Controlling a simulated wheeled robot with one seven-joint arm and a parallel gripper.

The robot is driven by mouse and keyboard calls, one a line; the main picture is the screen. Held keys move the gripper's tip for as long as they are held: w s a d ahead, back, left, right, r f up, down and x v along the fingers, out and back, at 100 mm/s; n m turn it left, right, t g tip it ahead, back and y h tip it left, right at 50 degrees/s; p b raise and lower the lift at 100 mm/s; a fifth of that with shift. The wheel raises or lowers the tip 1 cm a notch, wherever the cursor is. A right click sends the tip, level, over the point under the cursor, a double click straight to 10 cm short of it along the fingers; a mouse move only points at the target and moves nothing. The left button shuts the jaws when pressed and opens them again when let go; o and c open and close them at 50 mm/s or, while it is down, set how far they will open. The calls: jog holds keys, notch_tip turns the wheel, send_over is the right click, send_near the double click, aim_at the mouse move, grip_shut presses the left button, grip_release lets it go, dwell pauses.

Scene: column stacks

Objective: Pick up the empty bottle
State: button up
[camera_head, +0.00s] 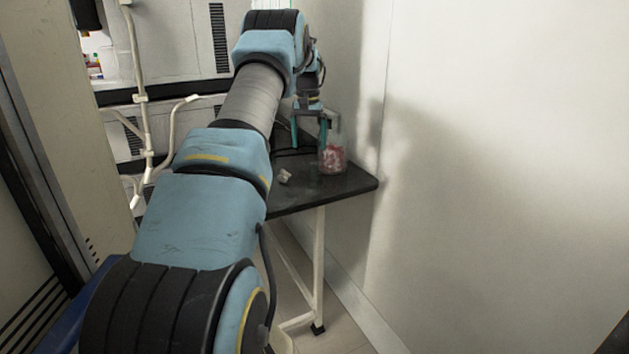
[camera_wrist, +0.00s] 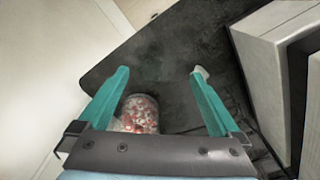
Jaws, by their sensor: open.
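A clear bottle (camera_head: 333,155) with red and white patches, on its surface or inside, stands upright on the black table (camera_head: 345,185). In the wrist view the bottle (camera_wrist: 138,115) shows low in the picture, between the fingers and nearer the left one. Its lower part there is hidden by my gripper's body. My gripper (camera_head: 309,142) points down over the table beside the bottle, with its teal fingers apart. In the wrist view my gripper (camera_wrist: 159,72) is open, with nothing clamped between the fingers. I cannot tell whether a finger touches the bottle.
A small whitish object (camera_head: 285,176) lies on the table, left of the bottle. A pale wall (camera_head: 480,160) stands close to the table's right side. White equipment with vents (camera_head: 185,40) and white pipes (camera_head: 142,100) stand at the back left. The table's front middle is bare.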

aim_at(314, 174)
jog(key=shift+m, duration=0.3)
jog(key=w+f, duration=0.1)
jog(key=w+d+f, duration=0.1)
jog(key=w+f, duration=0.1)
jog(key=shift+w+d+f, duration=0.2)
jog(key=shift+w+d, duration=0.15)
jog(key=shift+d, duration=0.05)
notch_tip(314, 174, down, 5)
jog(key=shift+f, duration=0.2)
jog(key=shift+f+p, duration=1.25)
jog(key=shift+f, duration=1.4)
jog(key=c, duration=1.5)
jog(key=shift+r, duration=0.1)
